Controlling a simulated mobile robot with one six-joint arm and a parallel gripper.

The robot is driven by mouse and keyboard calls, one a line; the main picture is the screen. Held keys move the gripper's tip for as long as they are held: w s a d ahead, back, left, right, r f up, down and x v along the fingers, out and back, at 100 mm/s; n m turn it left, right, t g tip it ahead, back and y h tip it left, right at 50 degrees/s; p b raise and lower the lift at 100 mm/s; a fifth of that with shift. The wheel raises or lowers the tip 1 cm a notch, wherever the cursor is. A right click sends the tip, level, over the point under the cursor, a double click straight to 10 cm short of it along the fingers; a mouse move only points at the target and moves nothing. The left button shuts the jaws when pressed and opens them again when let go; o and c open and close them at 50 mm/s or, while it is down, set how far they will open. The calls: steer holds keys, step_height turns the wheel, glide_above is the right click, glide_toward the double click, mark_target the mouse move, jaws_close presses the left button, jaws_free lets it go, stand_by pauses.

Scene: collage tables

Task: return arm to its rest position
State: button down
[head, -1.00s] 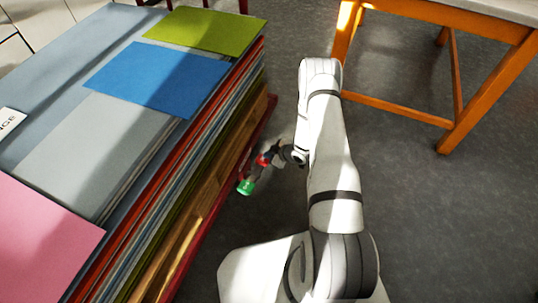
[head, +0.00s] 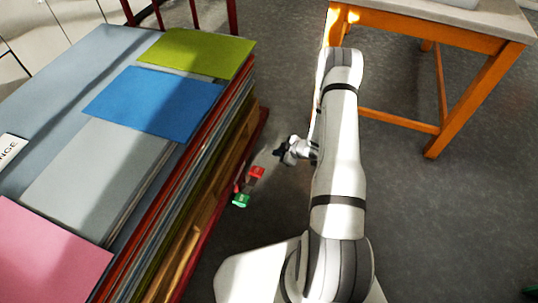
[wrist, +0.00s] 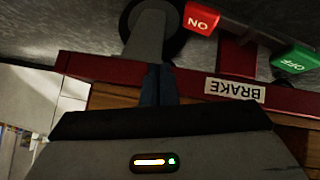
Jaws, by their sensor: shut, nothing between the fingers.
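My arm (head: 338,150) is bent, its upper end towards the back and its lower end folded down beside the cart. My gripper (head: 279,152) is small in the head view, near the cart's right side and apart from the brake pedals. In the wrist view, my gripper (wrist: 157,82) shows two dark fingers together with nothing held between them.
A cart (head: 265,124) with stacked coloured sheets fills the left. Its red ON pedal (head: 257,172) and green OFF pedal (head: 241,200) stick out low; a BRAKE label (wrist: 235,91) is beside them. An orange-legged table (head: 452,112) stands back right. The floor between is clear.

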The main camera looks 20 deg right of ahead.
steer(key=shift+s+d+r, duration=0.2)
steer(key=shift+d+r, duration=0.25)
steer(key=w+d+r+m+h+p, duration=0.1)
steer(key=r+h+p, duration=0.15)
steer(key=r, duration=0.75)
steer(key=w+d+r+m+h+p, duration=0.1)
steer(key=r+p, duration=0.3)
steer(key=r, duration=0.7)
steer(key=w+d+r+m+h+p, duration=0.2)
steer(key=r+p, duration=0.1)
steer(key=r, duration=0.7)
steer(key=s+a+r+m+g+h+p, duration=0.1)
steer(key=s+r+m+p, duration=0.15)
steer(key=r, duration=0.65)
steer(key=s+a+r+m+h+p, duration=0.15)
steer(key=s+r+p, duration=0.25)
steer(key=r, duration=0.6)
steer(key=s+a+r+m+g+y+p, duration=0.1)
steer(key=s+a+r+p, duration=0.4)
steer(key=s+r, duration=0.6)
steer(key=s+a+r+m+g+y+p, duration=0.1)
steer(key=s+a+r+p, duration=0.4)
steer(key=s+r, duration=0.6)
steer(key=s+m+g, duration=0.1)
steer(key=s+m, duration=0.1)
steer(key=s, duration=0.1)
steer(key=shift+s+a+r+g+p, duration=0.2)
steer(key=shift+s+a+g+p, duration=0.05)
steer(key=shift+a+g+p, duration=0.05)
